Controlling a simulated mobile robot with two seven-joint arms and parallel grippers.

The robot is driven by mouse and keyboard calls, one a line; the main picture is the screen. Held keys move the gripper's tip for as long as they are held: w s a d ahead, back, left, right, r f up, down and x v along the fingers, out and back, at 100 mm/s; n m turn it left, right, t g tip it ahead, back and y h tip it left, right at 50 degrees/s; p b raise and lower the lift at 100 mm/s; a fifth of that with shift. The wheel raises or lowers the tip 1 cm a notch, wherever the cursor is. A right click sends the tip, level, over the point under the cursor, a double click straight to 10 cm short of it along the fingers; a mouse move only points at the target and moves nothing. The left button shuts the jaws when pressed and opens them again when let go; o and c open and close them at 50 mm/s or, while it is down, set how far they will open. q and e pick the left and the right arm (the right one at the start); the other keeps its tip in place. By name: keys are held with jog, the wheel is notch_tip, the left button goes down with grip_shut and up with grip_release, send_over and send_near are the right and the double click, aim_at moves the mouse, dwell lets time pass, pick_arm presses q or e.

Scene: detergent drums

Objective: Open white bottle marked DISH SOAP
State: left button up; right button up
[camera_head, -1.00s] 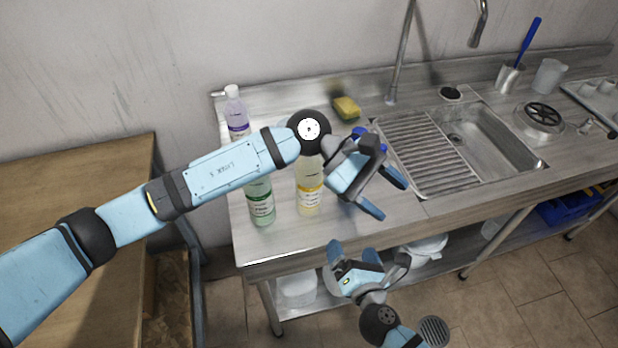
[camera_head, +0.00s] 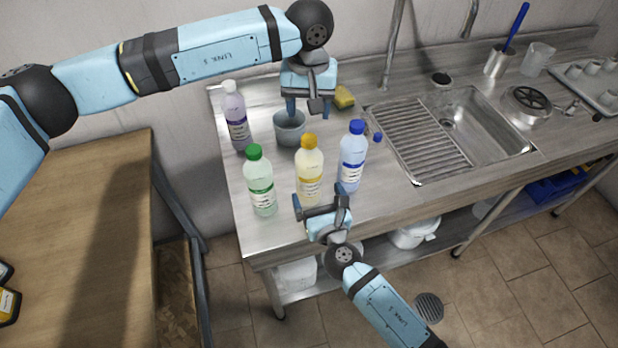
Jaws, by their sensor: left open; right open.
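Four bottles stand upright on the steel counter; their label text is too small to read, so I cannot tell which is marked DISH SOAP. The palest is a lilac-white bottle (camera_head: 235,117) with a white cap at the back left. A green bottle (camera_head: 261,184), a yellow bottle (camera_head: 310,172) with an orange-yellow cap, and a blue bottle (camera_head: 352,157) stand in front. All caps look on. My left gripper (camera_head: 308,108) is open, pointing down over the back of the counter, right of the lilac-white bottle. My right gripper (camera_head: 321,203) is open at the yellow bottle's lower front; contact is unclear.
A grey cup (camera_head: 288,134) stands close below my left gripper. A yellow sponge (camera_head: 344,97) lies behind it. The sink with its ribbed drainboard (camera_head: 420,140) is to the right. A wooden table (camera_head: 90,230) is at left. The counter's front-left corner is clear.

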aim_at(309, 138)
jog(key=x, duration=0.7)
jog(key=shift+c, duration=0.5)
jog(key=c, duration=1.7)
pick_arm(q)
jog(key=m, duration=0.3)
jog(key=shift+m, duration=0.5)
jog(key=shift+f, duration=0.25)
notch_tip(309, 138, down, 8)
jog(key=shift+r, duration=0.25)
jog(key=shift+c, duration=0.5)
